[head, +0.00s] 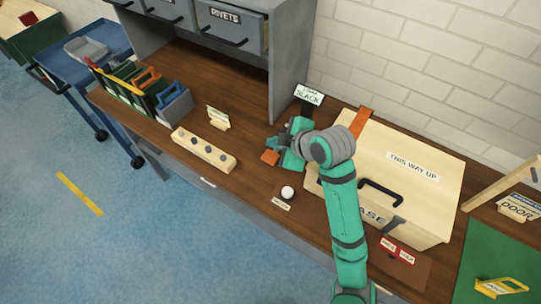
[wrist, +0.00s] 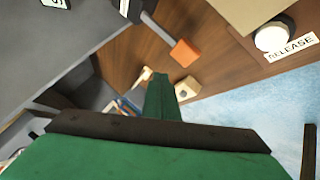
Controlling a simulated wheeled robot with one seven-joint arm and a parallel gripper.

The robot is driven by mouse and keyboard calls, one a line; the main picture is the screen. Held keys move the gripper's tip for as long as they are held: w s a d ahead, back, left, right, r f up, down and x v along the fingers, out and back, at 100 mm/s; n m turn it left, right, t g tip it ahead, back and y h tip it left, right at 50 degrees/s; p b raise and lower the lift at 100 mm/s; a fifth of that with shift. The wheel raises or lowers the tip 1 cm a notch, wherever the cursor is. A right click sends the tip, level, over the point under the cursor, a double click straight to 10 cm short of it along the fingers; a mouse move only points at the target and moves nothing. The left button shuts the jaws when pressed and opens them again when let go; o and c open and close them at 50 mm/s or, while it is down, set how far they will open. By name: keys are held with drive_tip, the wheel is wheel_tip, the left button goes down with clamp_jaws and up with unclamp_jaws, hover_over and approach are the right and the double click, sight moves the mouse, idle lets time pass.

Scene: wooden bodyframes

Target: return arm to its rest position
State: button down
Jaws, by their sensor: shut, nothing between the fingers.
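My green and grey arm reaches up over the workbench (head: 245,178) in the head view. My gripper (head: 277,146) is above the bench, left of the large wooden case (head: 405,150) and near a small orange block (head: 270,157). It is shut with nothing in it. In the wrist view green and dark parts of my arm fill the bottom. The orange block (wrist: 185,52) also shows there, apart from those parts. The fingertips are hard to make out in both views.
A white round button (head: 287,192) sits in front of the gripper. A wooden block with holes (head: 203,150) and a tool rack (head: 130,82) lie left. A grey drawer cabinet (head: 292,65) stands behind. The front left bench is partly clear.

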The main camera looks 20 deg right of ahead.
drive_tip(key=shift+a, duration=0.1)
idle(0.6)
drive_tip(key=w+a+r+m+t+y, duration=0.2)
drive_tip(key=w+a+m+t, duration=0.3)
drive_tip(key=a, duration=0.7)
drive_tip(key=s+a+f+m+t+h, duration=0.2)
drive_tip(key=s+a+f+m+h, duration=0.1)
drive_tip(key=s+a+f+m, duration=0.3)
drive_tip(key=s+a+f+m+h, duration=0.15)
drive_tip(key=s+f, duration=0.25)
drive_tip(key=s, duration=0.8)
drive_tip(key=s+f+m+h, duration=0.25)
drive_tip(key=s+f, duration=0.25)
drive_tip(key=s, duration=0.8)
drive_tip(key=s+d+r+n+y, duration=0.1)
drive_tip(key=s+d+r+n, duration=0.1)
drive_tip(key=s, duration=0.6)
drive_tip(key=shift+d+r+y, duration=0.15)
drive_tip(key=shift+r+y, duration=0.25)
drive_tip(key=shift+r, duration=0.25)
drive_tip(key=shift+d, duration=0.1)
